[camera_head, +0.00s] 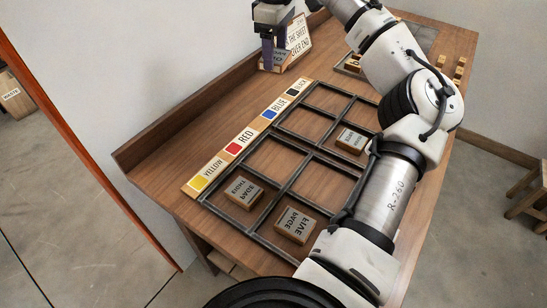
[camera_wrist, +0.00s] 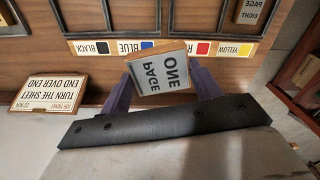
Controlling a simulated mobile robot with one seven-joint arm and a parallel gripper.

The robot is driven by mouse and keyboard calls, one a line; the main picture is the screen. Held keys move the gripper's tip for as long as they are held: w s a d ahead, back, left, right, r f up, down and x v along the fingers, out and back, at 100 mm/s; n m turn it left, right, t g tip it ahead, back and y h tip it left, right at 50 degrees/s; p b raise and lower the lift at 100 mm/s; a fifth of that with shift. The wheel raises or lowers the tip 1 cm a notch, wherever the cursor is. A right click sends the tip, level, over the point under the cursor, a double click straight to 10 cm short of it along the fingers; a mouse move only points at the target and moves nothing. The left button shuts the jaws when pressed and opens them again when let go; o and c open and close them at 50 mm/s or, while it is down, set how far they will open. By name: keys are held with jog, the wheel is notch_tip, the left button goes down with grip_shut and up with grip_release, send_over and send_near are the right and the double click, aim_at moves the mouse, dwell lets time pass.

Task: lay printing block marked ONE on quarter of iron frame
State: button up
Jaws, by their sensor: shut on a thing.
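My gripper (camera_head: 275,54) is at the back of the table, above the colour strip's far end. In the wrist view its two purple fingers (camera_wrist: 160,88) are shut on a wooden printing block (camera_wrist: 160,70) with mirrored lettering, PAGE ONE, on its grey face. The block is tilted in the picture; I cannot make it out in the head view. The dark iron frame (camera_head: 317,151) lies on the table and is split by bars into compartments. Three blocks lie inside it: one marked FIVE (camera_head: 295,225), one that seems marked THREE (camera_head: 243,190), and one with small lettering (camera_head: 351,140).
A strip (camera_head: 248,136) labelled YELLOW, RED, BLUE and BLACK lies along the frame's wall side. A sign about turning the sheet (camera_head: 296,47) stands near my gripper. More small blocks (camera_head: 460,68) sit at the far right. My arm hides part of the frame.

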jog(key=s+m+p, duration=0.1)
jog(key=s+m, duration=0.4)
jog(key=m, duration=0.4)
jog(key=m+p, duration=0.1)
jog(key=m, duration=1.1)
send_over(276, 160)
notch_tip(276, 160, down, 20)
jog(key=shift+a+f+p, duration=0.1)
jog(key=shift+p, duration=0.95)
jog(key=shift+f, duration=0.15)
jog(key=o, duration=1)
jog(key=shift+o, duration=0.2)
jog(key=shift+r, duration=0.2)
notch_tip(276, 160, up, 12)
jog(key=b, duration=0.1)
